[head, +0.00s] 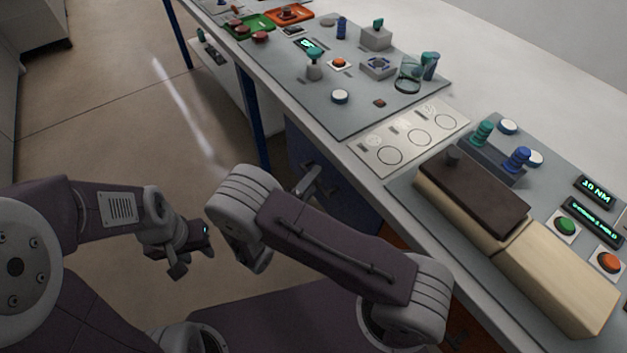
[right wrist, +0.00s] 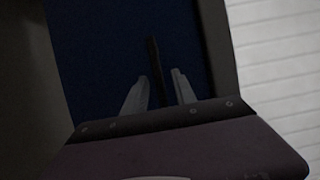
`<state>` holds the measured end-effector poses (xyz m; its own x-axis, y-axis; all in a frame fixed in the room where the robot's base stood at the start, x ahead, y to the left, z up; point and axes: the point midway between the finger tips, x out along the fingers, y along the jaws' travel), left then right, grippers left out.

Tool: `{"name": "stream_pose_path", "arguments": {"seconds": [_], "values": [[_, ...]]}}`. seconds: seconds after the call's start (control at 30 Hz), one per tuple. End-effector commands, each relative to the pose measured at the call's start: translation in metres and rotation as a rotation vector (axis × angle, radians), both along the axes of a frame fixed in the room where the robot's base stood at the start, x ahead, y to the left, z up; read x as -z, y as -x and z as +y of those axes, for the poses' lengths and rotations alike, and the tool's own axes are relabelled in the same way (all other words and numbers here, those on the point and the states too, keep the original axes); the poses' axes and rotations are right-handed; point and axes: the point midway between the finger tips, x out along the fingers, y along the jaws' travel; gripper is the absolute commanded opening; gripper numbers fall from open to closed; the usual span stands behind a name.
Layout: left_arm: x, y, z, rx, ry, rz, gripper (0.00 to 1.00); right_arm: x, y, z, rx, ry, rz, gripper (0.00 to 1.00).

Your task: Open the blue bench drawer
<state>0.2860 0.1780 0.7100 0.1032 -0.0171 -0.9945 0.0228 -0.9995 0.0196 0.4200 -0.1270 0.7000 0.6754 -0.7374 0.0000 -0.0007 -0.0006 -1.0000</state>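The blue bench drawer (head: 352,196) is under the bench in the head view, partly hidden by my right arm. Its blue front (right wrist: 100,60) fills much of the right wrist view. A dark, narrow handle bar (right wrist: 155,65) stands out from it. My right gripper (right wrist: 158,88) is open, with its fingers apart on either side of the bar in that view. I cannot tell how deep the bar sits between them. In the head view the right gripper (head: 307,182) is at the drawer front. My left gripper (head: 190,250) hangs over the floor, away from the bench; its opening is unclear.
The bench top (head: 372,195) runs diagonally above the drawer. It carries panels with buttons and a dark-topped block (head: 475,195) near the front edge. An orange drawer or panel (head: 465,335) shows below the bench, nearer me. The floor (head: 110,110) to the left is clear.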

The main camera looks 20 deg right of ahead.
Motion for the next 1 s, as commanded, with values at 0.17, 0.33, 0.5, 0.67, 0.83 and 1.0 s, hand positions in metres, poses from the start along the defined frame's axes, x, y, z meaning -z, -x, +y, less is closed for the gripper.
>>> {"name": "stream_pose_path", "arguments": {"seconds": [0.17, 0.33, 0.5, 0.67, 0.83, 1.0], "values": [[-0.0002, 0.0000, 0.0000, 0.000, 0.000, 0.000, 0.36, -0.0003, -0.0002, -0.0002, 0.000, 0.000, 0.000, 0.33], [-0.0002, 0.0000, 0.0000, 0.000, 0.000, 0.000, 0.36, -0.0002, -0.0001, -0.0001, 0.000, -0.001, -0.001, 0.00], [-0.0002, 0.0000, 0.0000, 0.000, 0.000, 0.000, 0.36, -0.0001, 0.0000, -0.0001, 0.000, -0.001, -0.001, 0.00], [-0.0002, 0.0000, 0.0000, 0.000, 0.000, 0.000, 0.36, 0.0000, 0.0001, -0.0001, 0.000, -0.001, -0.001, 0.00], [-0.0001, 0.0000, 0.0000, 0.000, 0.000, 0.000, 0.36, 0.0001, 0.0001, -0.0001, 0.001, -0.001, 0.000, 0.00], [-0.0001, 0.0000, 0.0000, 0.000, 0.000, 0.000, 0.36, 0.0001, 0.0002, -0.0002, 0.001, -0.001, 0.001, 0.00]]}}
